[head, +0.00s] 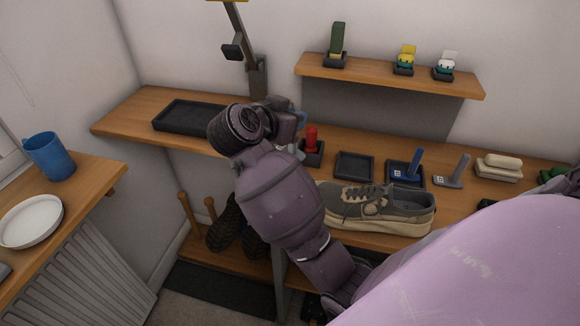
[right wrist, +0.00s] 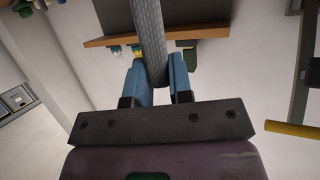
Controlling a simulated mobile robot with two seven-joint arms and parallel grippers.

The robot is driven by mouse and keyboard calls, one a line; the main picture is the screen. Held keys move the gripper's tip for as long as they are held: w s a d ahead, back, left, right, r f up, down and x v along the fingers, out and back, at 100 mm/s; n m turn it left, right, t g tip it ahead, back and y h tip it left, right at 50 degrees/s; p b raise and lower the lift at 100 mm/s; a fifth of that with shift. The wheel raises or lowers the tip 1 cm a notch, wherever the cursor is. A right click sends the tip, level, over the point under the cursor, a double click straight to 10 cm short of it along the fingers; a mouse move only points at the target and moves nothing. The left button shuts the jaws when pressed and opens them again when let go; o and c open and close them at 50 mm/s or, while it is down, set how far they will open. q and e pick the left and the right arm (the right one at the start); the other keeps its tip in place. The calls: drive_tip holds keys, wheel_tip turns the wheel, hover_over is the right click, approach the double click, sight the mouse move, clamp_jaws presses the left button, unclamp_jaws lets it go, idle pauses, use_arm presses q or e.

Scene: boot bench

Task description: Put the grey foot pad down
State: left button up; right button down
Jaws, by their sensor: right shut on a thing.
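The grey foot pad (right wrist: 148,35) is a long, textured grey strip in the right wrist view. It is clasped between the two blue fingers of my right gripper (right wrist: 158,80) and reaches away from them to the top edge of that view. In the head view my right gripper (head: 296,118) is above the bench, with only a little blue of its fingers showing behind my wrist. I cannot make out the pad there. A grey and tan shoe (head: 385,208) lies on the bench (head: 330,142) to the right of my arm. My left gripper is not in view.
A large black tray (head: 178,115) and a smaller black tray (head: 355,165) look empty. A red-topped item (head: 311,140), a blue-handled tool (head: 412,162) and a grey-handled tool (head: 456,170) stand along the bench. A grey post (head: 258,78) rises behind my wrist. A shelf (head: 385,80) hangs above.

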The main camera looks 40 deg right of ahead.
sight(293, 153)
wheel_tip(293, 153, down, 5)
drive_tip(key=shift+f+b, duration=0.2)
drive_tip(key=shift+b, duration=0.3)
drive_tip(key=shift+f, duration=0.85)
wheel_tip(293, 153, down, 5)
drive_tip(key=shift+f+b, duration=0.1)
drive_tip(key=shift+b, duration=0.6)
drive_tip(key=shift+f, duration=0.1)
drive_tip(key=c, duration=1)
unclamp_jaws()
drive_tip(key=shift+c, duration=0.2)
